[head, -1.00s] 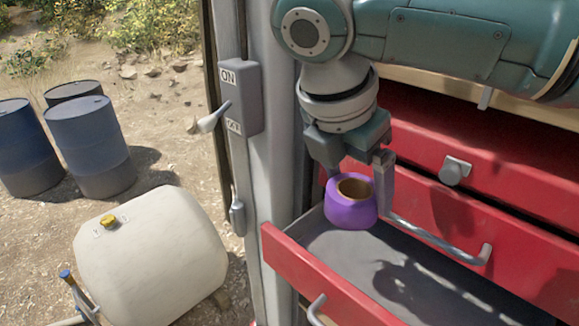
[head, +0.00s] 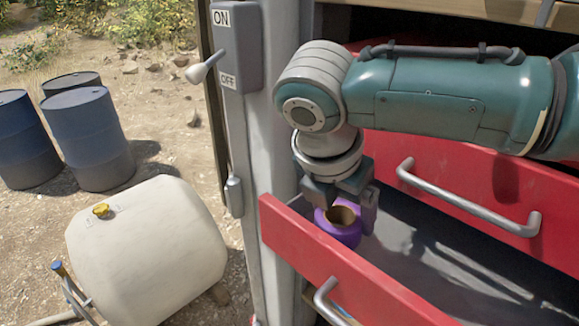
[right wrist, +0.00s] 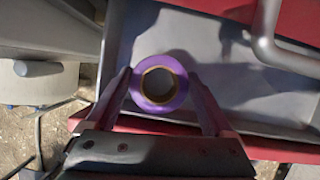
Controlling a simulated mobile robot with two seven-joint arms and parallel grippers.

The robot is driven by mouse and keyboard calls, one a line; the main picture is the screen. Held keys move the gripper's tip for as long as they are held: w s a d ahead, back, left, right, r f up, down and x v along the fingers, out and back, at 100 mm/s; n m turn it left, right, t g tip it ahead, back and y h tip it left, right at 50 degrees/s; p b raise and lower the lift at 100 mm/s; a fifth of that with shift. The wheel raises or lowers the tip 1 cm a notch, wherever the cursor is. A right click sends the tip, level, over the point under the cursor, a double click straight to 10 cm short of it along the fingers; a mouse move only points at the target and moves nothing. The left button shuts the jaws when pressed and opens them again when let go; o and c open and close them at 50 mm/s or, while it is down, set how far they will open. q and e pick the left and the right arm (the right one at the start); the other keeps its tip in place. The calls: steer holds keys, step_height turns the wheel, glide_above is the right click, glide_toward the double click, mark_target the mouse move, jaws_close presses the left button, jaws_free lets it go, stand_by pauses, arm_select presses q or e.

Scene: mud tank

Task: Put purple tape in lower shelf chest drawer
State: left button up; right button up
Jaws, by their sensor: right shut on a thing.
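The purple tape (head: 338,228) is a roll with a tan core. My right gripper (head: 345,215) is shut on it, and the tape is at the left end of the open red drawer (head: 340,266), inside its walls. In the right wrist view the tape (right wrist: 160,84) shows between the two fingers of the gripper (right wrist: 160,95), over the grey drawer floor (right wrist: 255,90). I cannot tell whether the tape touches the floor. My left gripper is not in view.
A closed red drawer front with a metal handle (head: 470,200) is just behind the open drawer. A grey post with an ON/OFF switch box (head: 236,45) stands left of the chest. A cream tank (head: 145,250) and blue barrels (head: 90,140) stand outside at left.

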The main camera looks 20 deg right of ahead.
steer(key=d, duration=0.3)
steer(key=shift+s+d+p, duration=0.2)
steer(key=shift+s+p, duration=0.15)
steer(key=shift+s, duration=0.05)
steer(key=shift+b+x, duration=0.8)
steer(key=shift+b, duration=0.1)
steer(key=shift+s, duration=0.2)
steer(key=shift+r, duration=0.1)
